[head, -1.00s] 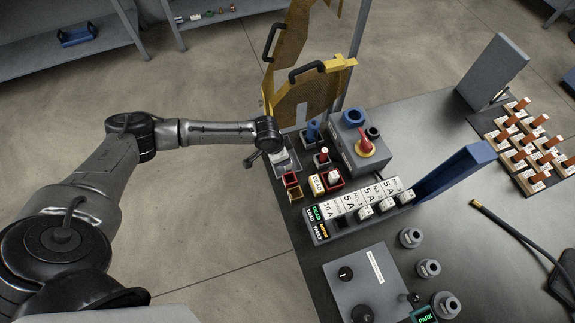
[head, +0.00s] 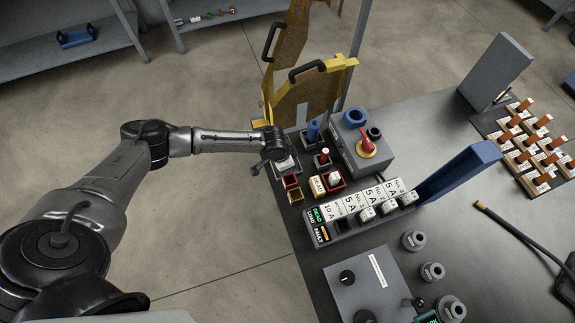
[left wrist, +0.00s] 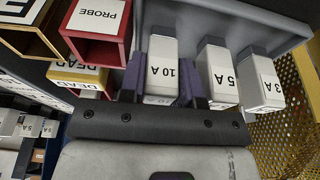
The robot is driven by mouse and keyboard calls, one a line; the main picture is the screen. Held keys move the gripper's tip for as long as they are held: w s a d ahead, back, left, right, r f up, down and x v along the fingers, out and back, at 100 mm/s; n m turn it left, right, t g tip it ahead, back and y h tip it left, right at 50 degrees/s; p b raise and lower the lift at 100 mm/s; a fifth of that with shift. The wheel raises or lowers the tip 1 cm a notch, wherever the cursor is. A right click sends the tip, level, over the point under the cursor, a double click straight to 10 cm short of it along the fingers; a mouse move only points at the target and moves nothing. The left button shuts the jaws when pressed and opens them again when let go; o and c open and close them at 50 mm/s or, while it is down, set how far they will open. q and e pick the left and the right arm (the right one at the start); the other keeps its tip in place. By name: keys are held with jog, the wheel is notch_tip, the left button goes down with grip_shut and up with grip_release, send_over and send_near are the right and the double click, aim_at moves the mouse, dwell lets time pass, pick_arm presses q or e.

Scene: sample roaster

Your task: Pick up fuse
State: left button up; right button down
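In the left wrist view, a white fuse marked 10 A (left wrist: 161,72) stands in a grey rack, beside white fuses marked 5 A (left wrist: 219,76) and 3 A (left wrist: 260,80). My left gripper (left wrist: 162,88) has one dark finger on each side of the 10 A fuse, very close to it. I cannot tell whether the fingers press on it. In the head view my left gripper (head: 264,164) is low over the table's left edge, at the rack, and mostly hides the fuses. My right gripper is not in view.
A red bin (left wrist: 96,35) marked PROBE and a yellow block (left wrist: 78,78) marked DEAD stand close beside the rack. A labelled fuse panel (head: 350,222) is nearby. A yellow mesh guard (head: 312,100) rises behind.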

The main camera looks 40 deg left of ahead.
pick_arm(q)
jog(key=c, duration=0.4)
jog(key=shift+c, duration=0.2)
